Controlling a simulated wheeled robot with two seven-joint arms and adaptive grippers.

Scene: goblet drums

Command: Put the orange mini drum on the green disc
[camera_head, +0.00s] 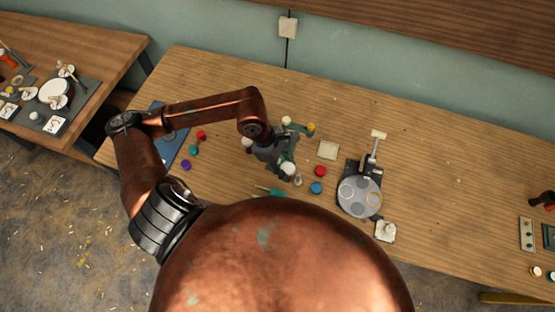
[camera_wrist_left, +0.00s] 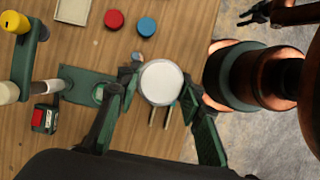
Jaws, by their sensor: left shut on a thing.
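My left gripper (camera_head: 286,168) is shut on a small round thing with a pale top (camera_wrist_left: 160,82), held between its green-padded fingers. Its side colour is hidden from above, so I cannot tell if it is the orange mini drum. No other orange drum is clear on the table. A small green disc (camera_head: 193,149) lies at the left part of the table, left of my left gripper, between a red disc and a purple disc. My right gripper (camera_wrist_left: 255,12) shows small and dark at the top right of the left wrist view; its jaw state is unclear.
A red disc (camera_head: 320,171) and a blue disc (camera_head: 316,187) lie right of the gripper. A grey round device (camera_head: 360,197) stands further right. A pale square tile (camera_head: 328,150) lies behind. A green stand with a yellow knob (camera_wrist_left: 15,22) is close by. The table's right part is largely clear.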

